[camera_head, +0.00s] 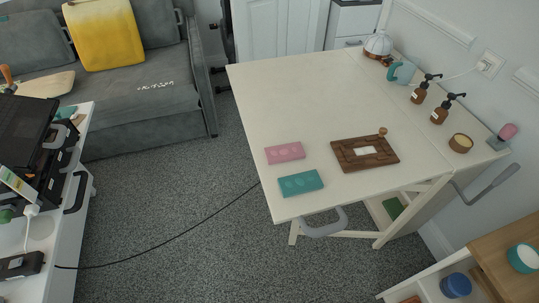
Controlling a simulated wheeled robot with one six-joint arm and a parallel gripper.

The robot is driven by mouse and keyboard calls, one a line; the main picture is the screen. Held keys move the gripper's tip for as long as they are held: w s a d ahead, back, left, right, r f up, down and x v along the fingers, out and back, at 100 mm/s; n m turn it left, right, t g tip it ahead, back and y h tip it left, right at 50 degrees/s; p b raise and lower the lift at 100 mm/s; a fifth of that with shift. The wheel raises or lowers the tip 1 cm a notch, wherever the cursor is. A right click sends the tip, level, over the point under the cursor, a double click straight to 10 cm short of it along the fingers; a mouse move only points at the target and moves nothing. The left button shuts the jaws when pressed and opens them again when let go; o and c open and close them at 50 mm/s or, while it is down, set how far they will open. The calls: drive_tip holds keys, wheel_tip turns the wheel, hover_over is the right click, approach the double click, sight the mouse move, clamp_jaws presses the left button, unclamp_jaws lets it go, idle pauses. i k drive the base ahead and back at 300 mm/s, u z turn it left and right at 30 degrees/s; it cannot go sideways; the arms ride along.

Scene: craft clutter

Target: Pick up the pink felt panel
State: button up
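The pink felt panel (285,153) lies flat on the cream table (290,95), near its left edge towards the front. It is a small rectangle with faint round marks on its top. A teal panel (300,183) of similar shape lies just in front of it, with a narrow gap between the two. Nothing covers the pink panel. I do not see my gripper in this view.
A brown wooden tray (347,159) with a pale card sits right of the panels. Pump bottles (440,109), a teal mug (401,73) and a glass dome (378,44) stand along the right side. A black cable (175,239) crosses the open floor.

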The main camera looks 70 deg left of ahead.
sight(282, 153)
drive_tip(key=u, duration=3.55)
drive_tip(key=k, duration=1.75)
drive_tip(key=z, duration=0.55)
drive_tip(key=i, duration=1.65)
drive_tip(key=z, duration=0.45)
drive_tip(key=k, duration=0.2)
drive_tip(key=u, duration=0.95)
